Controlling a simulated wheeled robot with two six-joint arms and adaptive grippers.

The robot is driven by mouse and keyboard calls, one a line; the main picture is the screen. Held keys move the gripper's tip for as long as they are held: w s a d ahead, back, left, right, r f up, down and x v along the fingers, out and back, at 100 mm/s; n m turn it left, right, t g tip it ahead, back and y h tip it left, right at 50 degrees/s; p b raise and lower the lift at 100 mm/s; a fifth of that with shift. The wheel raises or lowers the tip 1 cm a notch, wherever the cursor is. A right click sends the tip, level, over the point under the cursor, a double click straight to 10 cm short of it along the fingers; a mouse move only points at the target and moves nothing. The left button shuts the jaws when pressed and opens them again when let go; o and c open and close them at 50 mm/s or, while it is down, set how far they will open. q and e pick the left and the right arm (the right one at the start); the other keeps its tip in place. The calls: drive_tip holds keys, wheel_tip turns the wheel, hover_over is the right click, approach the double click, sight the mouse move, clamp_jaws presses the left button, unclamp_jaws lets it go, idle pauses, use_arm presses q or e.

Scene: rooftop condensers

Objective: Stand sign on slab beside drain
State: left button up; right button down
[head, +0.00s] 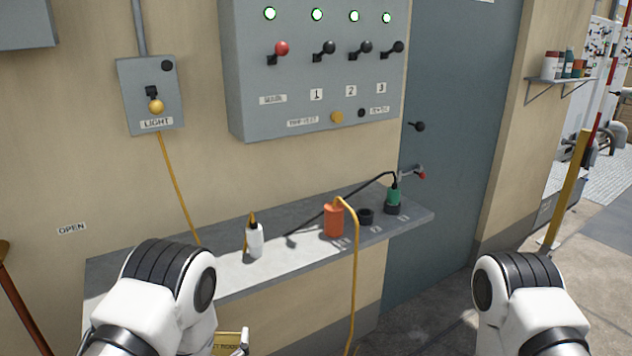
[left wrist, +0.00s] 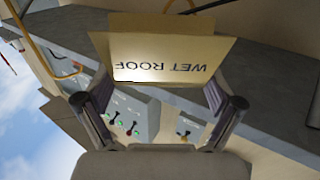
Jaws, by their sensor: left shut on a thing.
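The sign is a yellow folded board lettered WET ROOF. It fills the upper middle of the left wrist view (left wrist: 165,52), where its lettering appears upside down. My left gripper (left wrist: 160,105) is shut on it, with one finger at each side. In the head view only a small part of the sign (head: 227,338) shows at the bottom edge, below the shelf, beside a finger of my left gripper (head: 243,341). Most of that gripper is hidden by my arm. My right arm shows at the lower right, but its gripper is out of view. I cannot make out the slab or drain.
A grey wall shelf (head: 290,263) holds a white bottle (head: 254,240), an orange plug (head: 333,220) with a yellow cable and a green plug (head: 393,200). A switch panel (head: 315,75) hangs above. A grey door (head: 450,110) stands right. Paved floor (head: 590,270) lies open at right.

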use_arm(q)
drive_tip(key=s+r, duration=0.1)
drive_tip(key=s, duration=0.1)
drive_tip(key=s+r, duration=0.2)
drive_tip(key=shift+s+d+r, duration=0.1)
drive_tip(key=shift+s+d, duration=0.05)
drive_tip(key=shift+d, duration=0.05)
idle(0.3)
